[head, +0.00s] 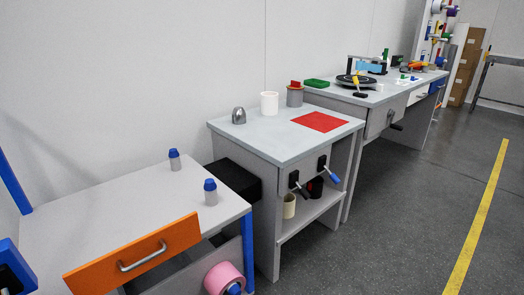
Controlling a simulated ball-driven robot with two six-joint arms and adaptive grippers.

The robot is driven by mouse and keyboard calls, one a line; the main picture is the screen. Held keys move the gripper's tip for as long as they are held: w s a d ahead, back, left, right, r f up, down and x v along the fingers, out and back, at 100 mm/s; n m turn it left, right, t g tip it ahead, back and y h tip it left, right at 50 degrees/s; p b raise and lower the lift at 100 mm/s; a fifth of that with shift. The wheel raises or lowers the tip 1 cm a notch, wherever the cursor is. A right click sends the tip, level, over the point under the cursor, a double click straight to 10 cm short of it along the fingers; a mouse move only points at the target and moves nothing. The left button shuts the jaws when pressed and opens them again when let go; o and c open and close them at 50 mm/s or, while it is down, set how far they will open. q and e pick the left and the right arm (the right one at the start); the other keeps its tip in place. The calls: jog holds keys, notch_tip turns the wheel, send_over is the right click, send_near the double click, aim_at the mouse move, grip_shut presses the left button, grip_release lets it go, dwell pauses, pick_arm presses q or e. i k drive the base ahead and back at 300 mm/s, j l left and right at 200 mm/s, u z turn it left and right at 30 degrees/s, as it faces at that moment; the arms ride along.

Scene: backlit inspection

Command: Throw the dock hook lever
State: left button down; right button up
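Two levers are on the front of the grey middle cabinet. One has a black mount and a dark handle (302,190); the other has a black mount and a blue grip (334,178) that points down to the right. Another dark crank-like handle (396,127) is on the front of the farther bench. No label is readable, so I cannot tell which one is the dock hook lever. Neither of my grippers is in view.
A near table (110,210) with an open orange-fronted drawer (105,268) and a pink roll (222,277) stands at the lower left. A red mat (320,122) lies on the cabinet top. The floor (400,220) on the right is clear, with a yellow line (476,230).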

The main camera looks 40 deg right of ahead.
aim_at(306, 194)
jog(key=z, duration=1.65)
